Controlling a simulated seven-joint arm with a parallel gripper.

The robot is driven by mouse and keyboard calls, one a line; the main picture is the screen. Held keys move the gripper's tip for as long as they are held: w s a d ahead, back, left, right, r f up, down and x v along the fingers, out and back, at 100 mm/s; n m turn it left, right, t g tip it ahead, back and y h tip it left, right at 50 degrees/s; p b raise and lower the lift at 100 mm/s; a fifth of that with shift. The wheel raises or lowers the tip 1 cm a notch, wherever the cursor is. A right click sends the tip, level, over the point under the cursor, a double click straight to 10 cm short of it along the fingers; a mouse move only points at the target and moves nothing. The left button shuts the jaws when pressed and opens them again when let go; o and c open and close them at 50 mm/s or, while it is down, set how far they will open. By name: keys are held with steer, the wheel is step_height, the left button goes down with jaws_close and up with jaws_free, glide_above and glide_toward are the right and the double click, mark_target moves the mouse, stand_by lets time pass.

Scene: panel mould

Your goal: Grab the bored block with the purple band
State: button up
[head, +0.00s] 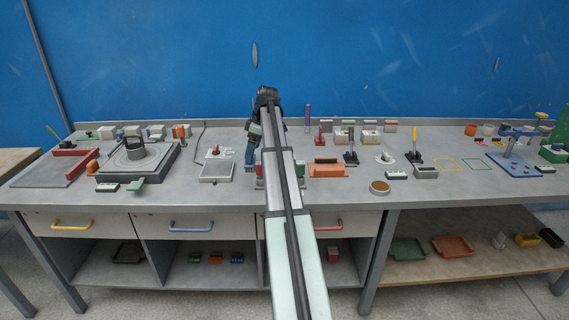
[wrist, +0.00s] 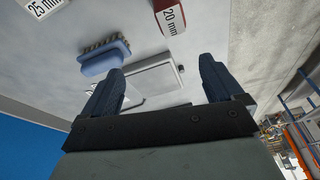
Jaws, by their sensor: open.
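I cannot make out a purple band on any block. In the head view my own arm hides part of the bench middle.
An upright purple rod (head: 308,117) stands at the back.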

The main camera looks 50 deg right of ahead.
steer(key=d+r+n+g+h, duration=0.1)
steer(key=d+r, duration=0.1)
steer(key=d, duration=0.7)
steer(key=d+r+n+g+h, duration=0.1)
steer(key=d+r+g, duration=0.15)
steer(key=d, duration=0.55)
steer(key=shift+t, duration=0.45)
steer(key=shift+s+a+f, duration=0.1)
steer(key=shift+a+f, duration=0.1)
steer(key=shift+f, duration=3.25)
steer(key=shift+s+a+f, duration=0.1)
steer(key=shift+a+f, duration=0.05)
steer(key=shift+f, duration=3.25)
steer(key=c, duration=1.3)
